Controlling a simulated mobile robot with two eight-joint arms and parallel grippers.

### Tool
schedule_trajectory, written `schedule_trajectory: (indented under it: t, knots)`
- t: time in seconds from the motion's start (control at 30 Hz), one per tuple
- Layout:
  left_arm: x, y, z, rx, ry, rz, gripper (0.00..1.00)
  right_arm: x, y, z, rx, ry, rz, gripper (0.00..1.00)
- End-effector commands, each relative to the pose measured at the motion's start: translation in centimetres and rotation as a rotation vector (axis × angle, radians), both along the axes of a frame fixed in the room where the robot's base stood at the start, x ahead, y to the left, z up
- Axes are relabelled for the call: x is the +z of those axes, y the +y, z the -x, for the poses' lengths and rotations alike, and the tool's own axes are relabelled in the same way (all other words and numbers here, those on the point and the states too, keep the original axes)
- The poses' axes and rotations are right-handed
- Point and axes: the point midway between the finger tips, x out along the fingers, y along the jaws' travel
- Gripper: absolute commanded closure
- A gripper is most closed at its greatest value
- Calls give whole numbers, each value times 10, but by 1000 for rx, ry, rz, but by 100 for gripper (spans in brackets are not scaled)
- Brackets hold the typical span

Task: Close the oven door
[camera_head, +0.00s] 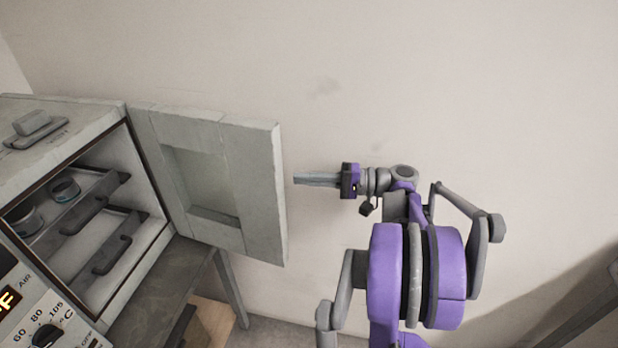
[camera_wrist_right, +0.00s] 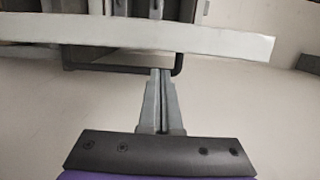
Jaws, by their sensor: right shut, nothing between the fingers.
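The oven (camera_head: 70,140) stands at the left in the head view, its front uncovered. Its grey door (camera_head: 258,185) is swung wide open, hinged at the cavity's right side and jutting toward the right. My right gripper (camera_head: 297,178) is shut and empty, its fingertips just right of the door's free edge. In the right wrist view the shut fingers (camera_wrist_right: 159,75) point at the pale door edge (camera_wrist_right: 130,36), and a dark handle bar (camera_wrist_right: 120,69) shows beside the fingertips. I cannot tell whether they touch. My left gripper is in neither view.
Inside the oven are racks with dark handles (camera_head: 92,207) and small round containers (camera_head: 64,189). A control panel with a dial (camera_head: 46,335) is at the lower left. The oven rests on a grey table (camera_head: 165,290). A bare wall (camera_head: 450,80) lies behind; the space around my right arm looks free.

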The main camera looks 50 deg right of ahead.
Motion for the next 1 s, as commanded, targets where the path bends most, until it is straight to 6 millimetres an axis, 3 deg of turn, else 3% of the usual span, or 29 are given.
schedule_trajectory:
  t: [0.1,0.33,1.0]
  knots:
    - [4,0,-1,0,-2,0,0,1,13,-20,3,0,0,100]
    - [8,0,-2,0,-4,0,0,1,29,-45,2,1,0,100]
    - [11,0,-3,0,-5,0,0,0,41,-51,-18,1,0,100]
